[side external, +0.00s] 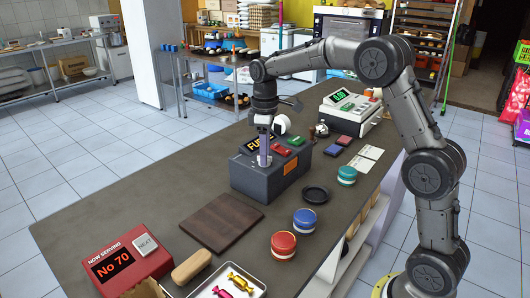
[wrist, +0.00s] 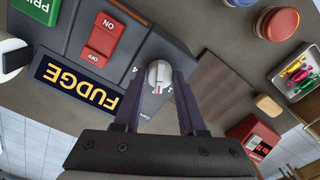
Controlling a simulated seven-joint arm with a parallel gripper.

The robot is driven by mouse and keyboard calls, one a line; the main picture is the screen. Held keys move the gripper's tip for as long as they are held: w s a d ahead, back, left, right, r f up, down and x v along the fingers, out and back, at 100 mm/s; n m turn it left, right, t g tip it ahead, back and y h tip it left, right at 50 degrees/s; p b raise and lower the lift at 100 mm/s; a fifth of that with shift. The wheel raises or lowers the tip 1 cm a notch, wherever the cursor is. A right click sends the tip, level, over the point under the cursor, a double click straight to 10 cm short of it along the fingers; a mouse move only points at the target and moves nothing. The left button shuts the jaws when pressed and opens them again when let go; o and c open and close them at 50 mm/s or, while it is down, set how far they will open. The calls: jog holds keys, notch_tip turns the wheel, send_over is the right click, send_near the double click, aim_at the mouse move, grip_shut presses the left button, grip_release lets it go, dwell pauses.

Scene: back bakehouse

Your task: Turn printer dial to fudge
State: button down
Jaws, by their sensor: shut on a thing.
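The printer (side external: 258,183) is a dark grey box on the counter, in the middle of the side external view. Its display (wrist: 78,84) reads FUDGE in yellow letters, upside down in the wrist view. The printer dial (wrist: 159,73) is a light grey knob with a red pointer mark. My gripper (wrist: 158,80) points down at the printer's top, with one finger on each side of the dial, shut on it. In the side external view my gripper (side external: 265,158) hides the dial and part of the display. The marks around the dial are partly covered.
A red ON/OFF switch (wrist: 102,38) and a green PRINT button (wrist: 37,10) sit beside the dial on the printer. A wooden board (side external: 221,221), a scale (side external: 350,109), a black dish (side external: 315,194) and several round tins stand around it.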

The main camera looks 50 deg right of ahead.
jog(key=shift+r+m, duration=0.1)
jog(key=shift+m, duration=0.6)
jog(key=shift+c, duration=2.4)
grip_release()
notch_tip(320, 180, up, 14)
